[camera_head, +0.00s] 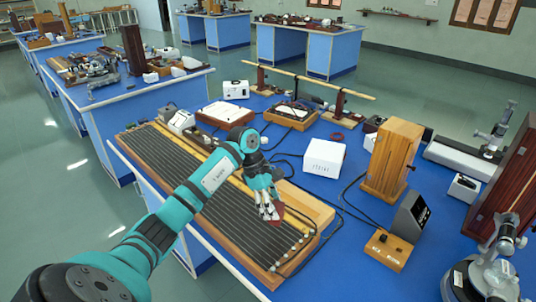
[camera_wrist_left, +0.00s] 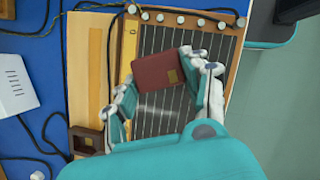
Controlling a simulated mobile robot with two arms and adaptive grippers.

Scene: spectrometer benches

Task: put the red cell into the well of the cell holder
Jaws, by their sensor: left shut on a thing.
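The red cell (camera_head: 277,211) is a small reddish-brown block. In the left wrist view the red cell (camera_wrist_left: 160,83) sits between the two fingers, with a tan patch on its right side. My left gripper (camera_head: 268,205) is shut on it, above the long wire board. It also shows in the left wrist view (camera_wrist_left: 160,92). A dark brown frame with a square opening, apparently the cell holder (camera_wrist_left: 87,141), lies at lower left there, apart from the cell. In the head view I cannot make the holder out clearly near my gripper. My right gripper is not in view.
The long board with dark wires (camera_head: 185,175) lies under my left arm, with a pale wooden strip (camera_wrist_left: 76,60) beside it. A white box (camera_head: 323,158), a wooden case (camera_head: 391,158) and a dark meter (camera_head: 411,216) stand to the right. Black cables cross the blue bench.

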